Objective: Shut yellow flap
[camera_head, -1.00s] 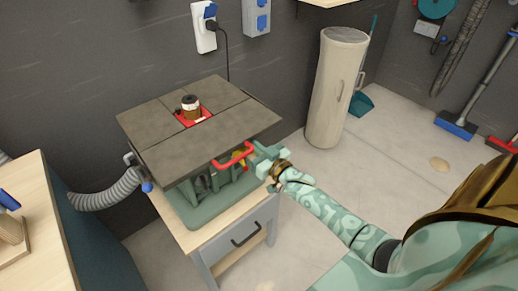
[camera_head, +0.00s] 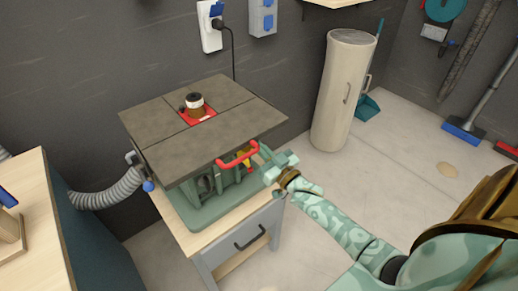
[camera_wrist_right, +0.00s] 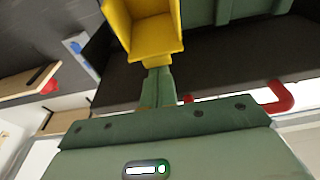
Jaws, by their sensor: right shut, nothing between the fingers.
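The yellow flap (camera_head: 246,159) is a small part under the front edge of the router table, just beside the red handle (camera_head: 238,153). In the right wrist view the yellow flap (camera_wrist_right: 150,35) looks like a hollow, angular piece. How far it stands open I cannot tell. My right gripper (camera_head: 265,152) is at the table's front right, just right of the flap. Its narrow fingers (camera_wrist_right: 158,85) are shut and empty, with the tips at the flap's lower edge in the wrist view; whether they touch is unclear. My left gripper is out of view.
A grey hose (camera_head: 105,195) runs at left. A wooden bench (camera_head: 35,240) stands front left. A beige cylinder (camera_head: 340,95) stands behind.

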